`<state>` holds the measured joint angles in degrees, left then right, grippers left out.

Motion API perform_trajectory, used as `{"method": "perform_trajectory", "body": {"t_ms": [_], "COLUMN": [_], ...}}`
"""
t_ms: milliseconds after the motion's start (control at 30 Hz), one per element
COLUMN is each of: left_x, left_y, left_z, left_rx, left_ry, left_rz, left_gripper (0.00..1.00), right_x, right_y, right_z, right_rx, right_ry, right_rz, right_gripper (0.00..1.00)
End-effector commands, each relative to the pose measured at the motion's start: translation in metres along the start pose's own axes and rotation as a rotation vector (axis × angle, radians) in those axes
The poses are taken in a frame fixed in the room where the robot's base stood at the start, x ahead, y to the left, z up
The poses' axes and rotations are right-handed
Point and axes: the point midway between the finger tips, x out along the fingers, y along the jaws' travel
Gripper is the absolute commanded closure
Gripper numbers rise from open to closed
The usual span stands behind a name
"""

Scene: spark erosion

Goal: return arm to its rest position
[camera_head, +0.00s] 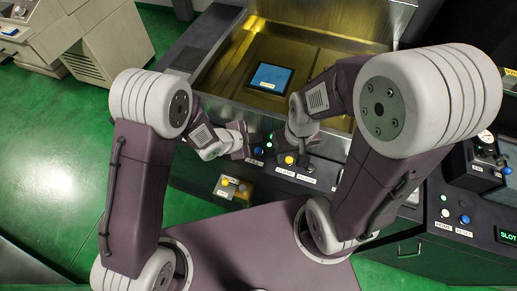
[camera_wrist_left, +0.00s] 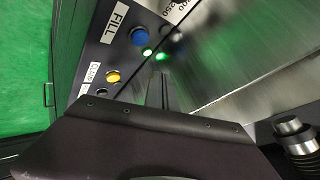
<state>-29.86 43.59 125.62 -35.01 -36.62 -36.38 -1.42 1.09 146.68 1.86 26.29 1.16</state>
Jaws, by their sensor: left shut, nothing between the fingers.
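My left arm (camera_head: 140,190) comes in from the left in the head view and bends at its elbow. Its left gripper (camera_head: 243,140) is over the front edge of the machine's tank, close to the control panel (camera_head: 325,177). In the left wrist view the dark gripper body (camera_wrist_left: 150,140) fills the bottom, with thin fingers together and nothing between them. My right arm (camera_head: 385,180) comes in from the right. Its right gripper (camera_head: 308,140) hangs near the panel, right of the left gripper; its fingertips are too unclear to tell whether they are apart.
The open metal tank (camera_head: 225,88) holds a dark block with a blue top (camera_head: 271,77). A blue FILL button (camera_wrist_left: 140,36) and yellow button (camera_wrist_left: 113,76) are on the panel. A small yellow button box (camera_head: 235,189) stands in front. Green floor (camera_head: 50,140) is clear at left.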

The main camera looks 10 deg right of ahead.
Motion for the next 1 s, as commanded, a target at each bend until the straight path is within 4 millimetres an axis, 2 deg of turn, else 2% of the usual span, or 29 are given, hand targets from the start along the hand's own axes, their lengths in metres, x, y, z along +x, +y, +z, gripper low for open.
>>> {"method": "perform_trajectory", "body": {"t_ms": [400, 467, 500, 567, 600, 633, 667, 700, 733, 767, 800, 867, 933, 1000], "left_x": [0.000, -0.001, -0.006, -0.023, -0.042, -0.060, -0.079, -0.106, -0.126, -0.146, -0.170, -0.201, -0.223, -0.231], "left_y": [0.000, -0.008, -0.022, -0.054, -0.078, -0.094, -0.105, -0.111, -0.110, -0.104, -0.088, -0.052, -0.001, 0.046], "left_z": [0.002, 0.010, 0.016, 0.028, 0.040, 0.054, 0.072, 0.099, 0.119, 0.139, 0.163, 0.189, 0.199, 0.193], "left_rx": [-0.002, -0.014, -0.024, -0.041, -0.067, -0.099, -0.148, -0.247, -0.337, -0.440, -0.597, -0.855, -1.143, -1.365], "left_ry": [-0.001, -0.009, -0.013, -0.023, -0.040, -0.069, -0.114, -0.186, -0.243, -0.301, -0.376, -0.478, -0.576, -0.657], "left_rz": [-0.002, -0.022, -0.058, -0.140, -0.211, -0.263, -0.308, -0.352, -0.380, -0.401, -0.419, -0.424, -0.388, -0.317], "left_gripper": [1.00, 1.00, 1.00, 1.00, 1.00, 1.00, 1.00, 1.00, 1.00, 1.00, 1.00, 1.00, 1.00, 1.00], "right_x": [0.001, 0.005, 0.009, 0.017, 0.024, 0.029, 0.034, 0.040, 0.043, 0.047, 0.051, 0.056, 0.057, 0.054], "right_y": [0.000, 0.000, 0.000, 0.000, 0.001, 0.001, 0.001, 0.001, 0.001, 0.001, 0.001, 0.001, 0.001, 0.001], "right_z": [0.000, 0.001, 0.001, 0.002, 0.003, 0.003, 0.004, 0.004, 0.005, 0.005, 0.005, 0.006, 0.006, 0.006], "right_rx": [0.000, 0.000, 0.000, 0.000, 0.000, 0.000, 0.000, 0.000, 0.000, 0.000, 0.000, 0.000, 0.000, 0.000], "right_ry": [0.000, 0.000, 0.000, 0.000, 0.000, 0.000, 0.000, 0.000, 0.000, 0.000, 0.000, 0.000, 0.000, 0.000], "right_rz": [0.000, 0.000, 0.000, 0.000, 0.000, 0.000, 0.000, 0.000, 0.000, 0.000, 0.000, 0.000, 0.000, 0.000], "right_gripper": [0.64, 0.64, 0.64, 0.64, 0.64, 0.64, 0.64, 0.64, 0.64, 0.64, 0.64, 0.64, 0.64, 0.64]}}
